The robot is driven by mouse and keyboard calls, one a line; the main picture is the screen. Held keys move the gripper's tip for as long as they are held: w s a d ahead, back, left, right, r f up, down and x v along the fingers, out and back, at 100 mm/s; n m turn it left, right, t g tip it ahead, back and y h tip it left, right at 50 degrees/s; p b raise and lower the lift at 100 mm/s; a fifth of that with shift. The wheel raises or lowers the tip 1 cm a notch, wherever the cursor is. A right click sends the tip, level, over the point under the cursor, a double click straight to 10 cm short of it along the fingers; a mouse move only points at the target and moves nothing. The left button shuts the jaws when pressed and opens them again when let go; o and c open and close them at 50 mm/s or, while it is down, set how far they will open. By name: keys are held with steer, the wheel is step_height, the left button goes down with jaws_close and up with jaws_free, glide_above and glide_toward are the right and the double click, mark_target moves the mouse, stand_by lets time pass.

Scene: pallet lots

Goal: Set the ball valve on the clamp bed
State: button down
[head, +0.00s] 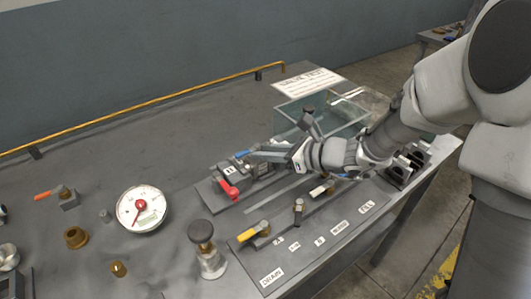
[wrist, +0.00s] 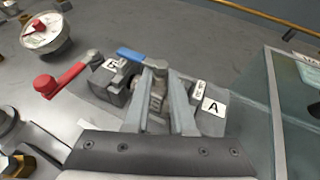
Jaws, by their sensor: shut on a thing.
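My gripper (head: 250,157) is shut on the ball valve, a small grey metal body (wrist: 157,92) with a blue lever (wrist: 140,56). The blue lever also shows in the head view (head: 242,154). The valve is between my fingers (wrist: 158,118) at the clamp bed, between a grey block (wrist: 112,88) on the left and a block marked A (wrist: 212,108) on the right. The clamp bed's plate (head: 207,190) and its red clamp handle (head: 229,189) show in the head view. My fingers hide the valve's underside; I cannot tell whether it touches the bed.
A glass tank (head: 300,110) stands behind and right of the bed. A front panel has a yellow-handled valve (head: 254,232) and labels. A black-knobbed post (head: 203,240), a dial gauge (head: 139,208), brass fittings (head: 76,237) and an orange-handled valve (head: 66,196) stand left. The back left tabletop is clear.

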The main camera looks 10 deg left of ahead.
steer(key=shift+f, duration=0.1)
steer(key=c, duration=0.8)
jaws_free()
steer(key=shift+o, duration=0.2)
